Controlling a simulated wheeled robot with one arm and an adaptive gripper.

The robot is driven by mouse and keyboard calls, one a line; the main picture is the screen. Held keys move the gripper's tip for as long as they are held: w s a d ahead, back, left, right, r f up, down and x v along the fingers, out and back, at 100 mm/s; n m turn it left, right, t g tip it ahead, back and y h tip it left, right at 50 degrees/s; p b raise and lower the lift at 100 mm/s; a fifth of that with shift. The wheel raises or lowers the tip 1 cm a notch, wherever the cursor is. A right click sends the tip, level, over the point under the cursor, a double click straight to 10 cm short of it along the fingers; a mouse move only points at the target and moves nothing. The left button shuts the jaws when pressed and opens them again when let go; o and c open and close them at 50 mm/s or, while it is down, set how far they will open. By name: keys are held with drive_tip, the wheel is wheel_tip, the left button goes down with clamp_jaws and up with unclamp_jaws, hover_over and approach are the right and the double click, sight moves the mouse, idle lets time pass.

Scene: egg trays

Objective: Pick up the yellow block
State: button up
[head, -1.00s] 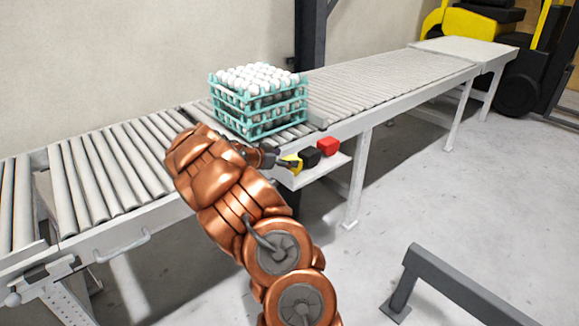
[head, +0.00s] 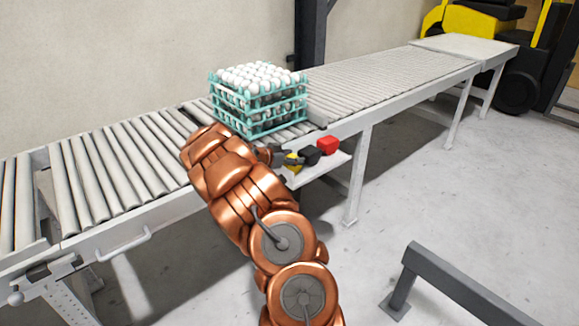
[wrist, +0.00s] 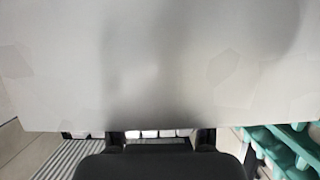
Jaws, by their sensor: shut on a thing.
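The yellow block (head: 293,166) is at the left end of a small white side shelf (head: 323,168) on the conveyor's front, partly hidden by my gripper. My gripper (head: 289,157) reaches in from the left and is shut on the yellow block. I cannot tell whether the block is clear of the shelf. In the wrist view, dark gripper parts (wrist: 160,164) show at the bottom; the block is not visible there.
A black block (head: 311,155) and a red block (head: 328,145) sit close to the right. A teal egg-tray stack (head: 259,125) stands on the roller conveyor (head: 385,80) behind. A grey barrier (head: 450,280) stands on the floor. A pale surface (wrist: 160,60) fills most of the wrist view.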

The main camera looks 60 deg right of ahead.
drive_tip(key=c, duration=0.6)
